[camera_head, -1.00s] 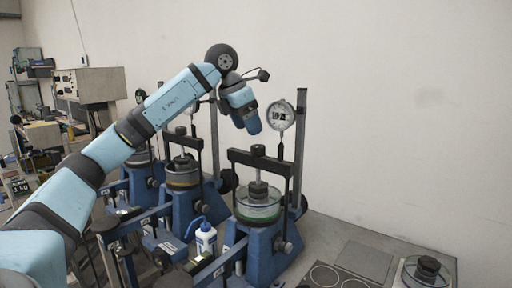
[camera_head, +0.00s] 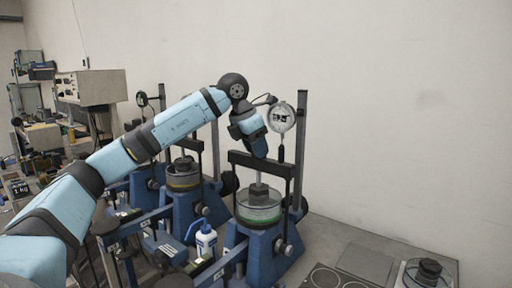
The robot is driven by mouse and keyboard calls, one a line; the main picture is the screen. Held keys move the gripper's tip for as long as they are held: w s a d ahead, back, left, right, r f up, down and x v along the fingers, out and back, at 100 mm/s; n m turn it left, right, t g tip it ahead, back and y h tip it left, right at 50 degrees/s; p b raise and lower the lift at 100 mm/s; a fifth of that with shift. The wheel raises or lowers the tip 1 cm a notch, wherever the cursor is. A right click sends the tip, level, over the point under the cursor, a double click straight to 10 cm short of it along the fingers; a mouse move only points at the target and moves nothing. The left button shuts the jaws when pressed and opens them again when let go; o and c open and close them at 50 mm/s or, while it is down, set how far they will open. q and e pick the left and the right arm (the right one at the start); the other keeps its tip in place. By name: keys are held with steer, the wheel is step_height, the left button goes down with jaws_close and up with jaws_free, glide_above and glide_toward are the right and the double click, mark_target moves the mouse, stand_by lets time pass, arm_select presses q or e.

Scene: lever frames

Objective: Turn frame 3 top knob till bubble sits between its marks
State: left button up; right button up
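Three blue lever frames stand in a row. The nearest (camera_head: 262,243) has a black crossbar (camera_head: 262,164), a glass dish with greenish liquid (camera_head: 259,212) and a dial gauge (camera_head: 281,117) on a post. I cannot read which one is frame 3. My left gripper (camera_head: 259,152) is at the end of the blue arm, pointing down over the middle of the nearest crossbar. Its wrist covers the top knob there. I cannot see its fingers or tell whether it touches the knob. No bubble or marks can be made out. My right gripper is out of view.
The second frame (camera_head: 183,182) and a third behind it stand to the left, under my arm. A white bottle (camera_head: 206,240) stands between the front frames. A dish with a black weight (camera_head: 429,270) lies at the lower right. The wall at right is bare.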

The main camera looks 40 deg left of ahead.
arm_select(q)
steer(key=m+h+p, duration=0.1)
steer(key=m+p, duration=0.1)
steer(key=m, duration=0.1)
steer(key=shift+a+r+g, duration=0.1)
steer(key=shift+r+g, duration=0.05)
steer(key=shift+g, duration=0.15)
steer(key=shift+w+m+h+p, duration=0.1)
steer(key=shift+m+h+p, duration=0.25)
steer(key=shift+m, duration=0.35)
steer(key=o, duration=0.9)
steer(key=shift+o, duration=0.2)
